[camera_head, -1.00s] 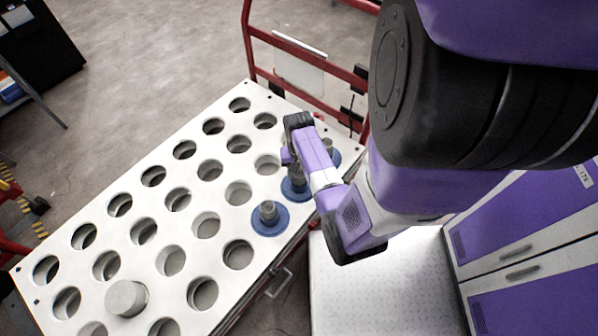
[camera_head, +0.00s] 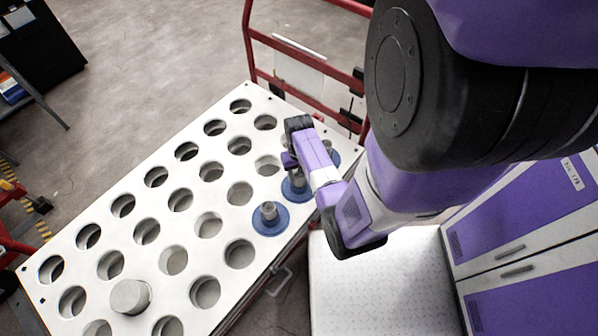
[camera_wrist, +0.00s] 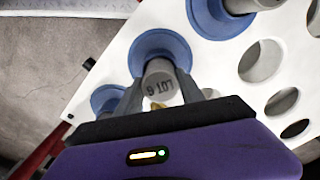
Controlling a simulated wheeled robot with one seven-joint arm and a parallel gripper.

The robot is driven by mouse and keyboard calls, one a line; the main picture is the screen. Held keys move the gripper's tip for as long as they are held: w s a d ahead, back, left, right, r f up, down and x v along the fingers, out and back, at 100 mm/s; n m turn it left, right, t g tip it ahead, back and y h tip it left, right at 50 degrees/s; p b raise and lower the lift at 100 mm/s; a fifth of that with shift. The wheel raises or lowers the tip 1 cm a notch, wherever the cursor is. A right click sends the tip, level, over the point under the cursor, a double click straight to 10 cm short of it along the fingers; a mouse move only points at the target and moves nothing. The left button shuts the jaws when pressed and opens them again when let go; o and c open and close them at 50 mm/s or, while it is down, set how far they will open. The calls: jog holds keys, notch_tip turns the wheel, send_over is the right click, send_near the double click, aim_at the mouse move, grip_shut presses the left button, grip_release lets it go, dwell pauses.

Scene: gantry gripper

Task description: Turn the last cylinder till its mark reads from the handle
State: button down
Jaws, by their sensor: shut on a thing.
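My gripper (camera_head: 297,157) is shut on the middle of three grey cylinders with blue flanges (camera_head: 295,188). In the wrist view its fingers (camera_wrist: 161,92) stand on either side of this cylinder (camera_wrist: 161,82). Dark lettering on its end looks like "LOT" and one more character, and is hard to read. Its blue flange (camera_wrist: 158,42) lies on the white board. Another flanged cylinder (camera_head: 268,218) stands nearer in the head view. A third (camera_head: 334,157) is partly hidden behind my gripper.
The white board (camera_head: 215,160) has rows of mostly empty round holes. A red rail handle (camera_head: 300,47) rises at the cart's far end. Purple-fronted cabinets (camera_head: 520,240) stand at right.

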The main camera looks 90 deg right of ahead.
jog(key=shift+r+n+p, duration=0.15)
jog(key=shift+n+p, duration=0.25)
jog(key=shift+n, duration=0.2)
jog(key=shift+n+p, duration=0.3)
jog(key=shift+n, duration=0.7)
jog(key=shift+n+p, duration=0.5)
jog(key=shift+n, duration=1)
